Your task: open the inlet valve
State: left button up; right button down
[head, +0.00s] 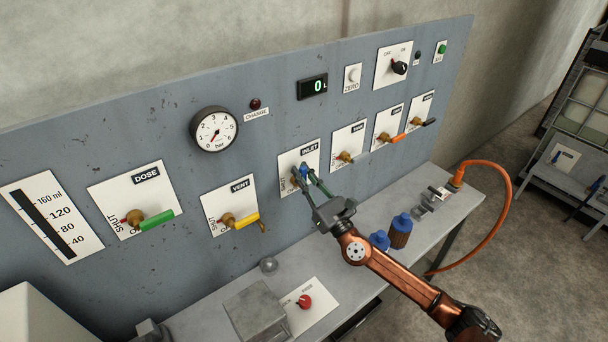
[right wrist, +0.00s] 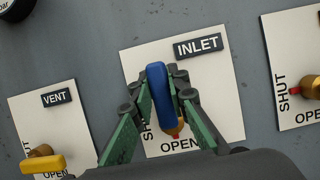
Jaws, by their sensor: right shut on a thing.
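The inlet valve has a blue handle (head: 304,171) on a white plate marked INLET, on the grey panel. In the right wrist view, the blue handle (right wrist: 157,92) points up the plate, and a red tip shows at its lower end near the word OPEN. The word SHUT, at the left of the plate, is partly hidden by a finger. My right gripper (head: 302,177) is shut on the blue handle, and its green-padded fingers (right wrist: 163,96) stand on both sides of it. The valve's body is mostly hidden. My left gripper is not in view.
The vent valve's yellow handle (head: 245,221) is left of the inlet, and the dose valve's green handle (head: 157,220) is farther left. More small valves, one with an orange handle (head: 398,138), are at right.

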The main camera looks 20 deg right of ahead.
jog(key=shift+f, duration=0.15)
jog(key=c, duration=1.8)
grip_release()
jog(key=shift+c, duration=0.2)
jog(key=shift+s, duration=0.1)
jog(key=v, duration=1.1)
jog(key=shift+s, duration=0.35)
jog(key=shift+d+f, duration=0.1)
jog(key=shift+d, duration=0.05)
